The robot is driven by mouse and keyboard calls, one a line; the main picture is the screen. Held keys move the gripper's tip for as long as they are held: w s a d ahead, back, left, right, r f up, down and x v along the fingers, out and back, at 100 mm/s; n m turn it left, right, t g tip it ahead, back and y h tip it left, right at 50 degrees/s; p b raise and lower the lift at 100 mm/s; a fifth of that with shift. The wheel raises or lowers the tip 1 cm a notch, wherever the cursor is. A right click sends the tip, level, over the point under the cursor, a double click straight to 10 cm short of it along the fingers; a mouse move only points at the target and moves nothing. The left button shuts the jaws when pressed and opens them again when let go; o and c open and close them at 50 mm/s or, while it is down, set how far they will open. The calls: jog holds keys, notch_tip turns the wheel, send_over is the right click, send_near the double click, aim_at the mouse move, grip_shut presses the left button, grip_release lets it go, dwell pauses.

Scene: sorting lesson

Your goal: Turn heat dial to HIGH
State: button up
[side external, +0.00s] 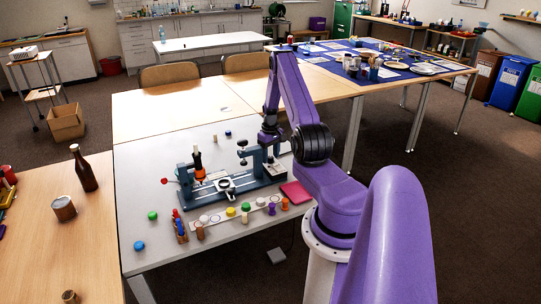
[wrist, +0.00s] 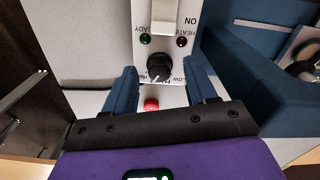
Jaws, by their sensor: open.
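The black heat dial (wrist: 158,68) is on a pale panel (wrist: 178,22) in the wrist view, whose lettering appears upside down. A white pointer mark shows on the dial. LOW is printed below right of it, and another label below is partly hidden. My gripper (wrist: 162,74) is open, with one blue finger on each side of the dial. I cannot tell whether the fingers touch it. In the side view my gripper (side external: 269,138) is low over the blue-grey machine (side external: 240,186) on the grey table; the dial cannot be made out there.
A red button (wrist: 152,104) lies below the dial between the fingers. Green and dark red lamps sit above it, with a switch higher up. Blue machine walls stand close on the right. In the side view, a strip with coloured pieces (side external: 240,215) and a pink pad (side external: 296,193) lie nearby.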

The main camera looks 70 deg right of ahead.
aim_at(271, 157)
jog(key=shift+f, duration=0.1)
grip_shut()
jog(key=c, duration=1)
grip_release()
jog(key=shift+m, duration=1.5)
jog(key=shift+c, duration=0.2)
jog(key=o, duration=1)
jog(key=shift+o, duration=0.2)
notch_tip(271, 157, up, 17)
jog(key=shift+r, duration=0.2)
